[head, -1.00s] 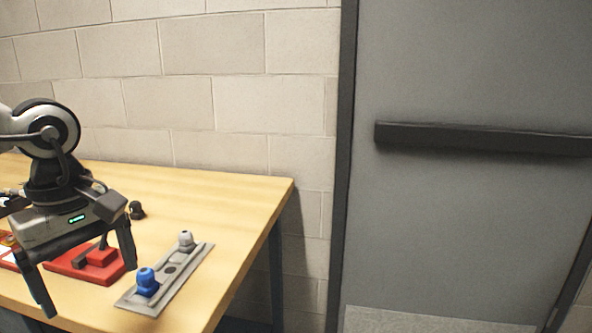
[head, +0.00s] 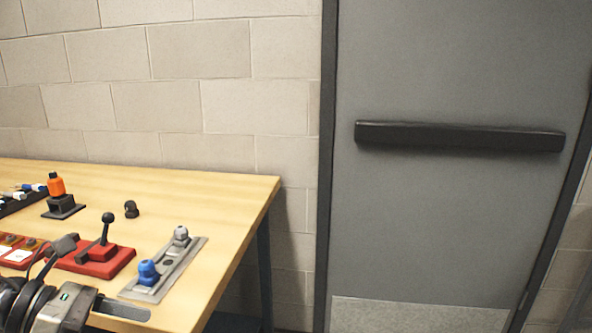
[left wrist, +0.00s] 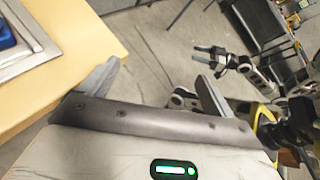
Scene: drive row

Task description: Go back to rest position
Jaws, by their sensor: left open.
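My left gripper is at the lower left corner of the head view, partly cut off, in front of the table's near edge. In the left wrist view the left gripper (left wrist: 160,82) has its two fingers wide apart with nothing between them, over the floor beside the table edge. Another arm's gripper, which looks like my right one (left wrist: 212,58), shows small in the left wrist view, over the floor; its jaws are too small to judge.
The wooden table (head: 225,200) carries a grey plate (head: 190,262) with a blue knob (head: 148,271) and a grey knob (head: 181,235), a red lever box (head: 112,262), a black knob (head: 131,209) and an orange-topped piece (head: 57,186). A grey door (head: 450,220) stands right.

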